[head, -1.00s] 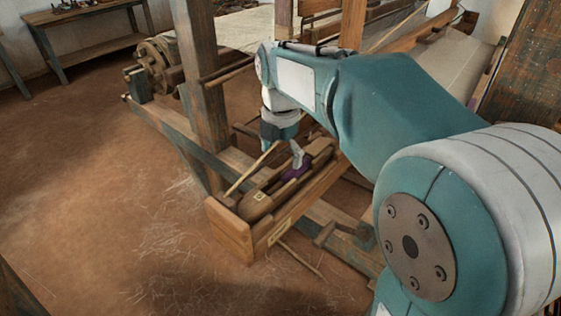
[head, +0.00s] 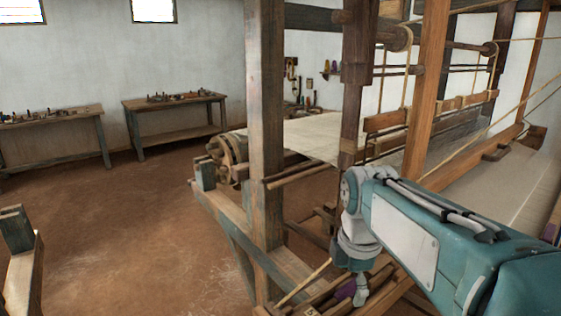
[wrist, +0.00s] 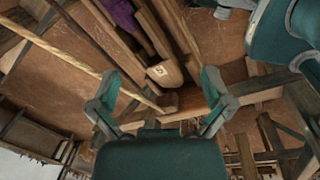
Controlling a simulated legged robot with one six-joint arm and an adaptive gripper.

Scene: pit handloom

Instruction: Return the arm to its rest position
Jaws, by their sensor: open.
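A purple thing (wrist: 118,12) shows at the wrist view's top edge; purple (head: 345,290) also shows beside the gripper in the head view.
The loom's thick upright post (head: 265,130) stands left of my arm, and another post (head: 428,90) rises behind it. The earth floor (head: 130,230) at left is open. Two workbenches (head: 175,100) stand by the wall.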

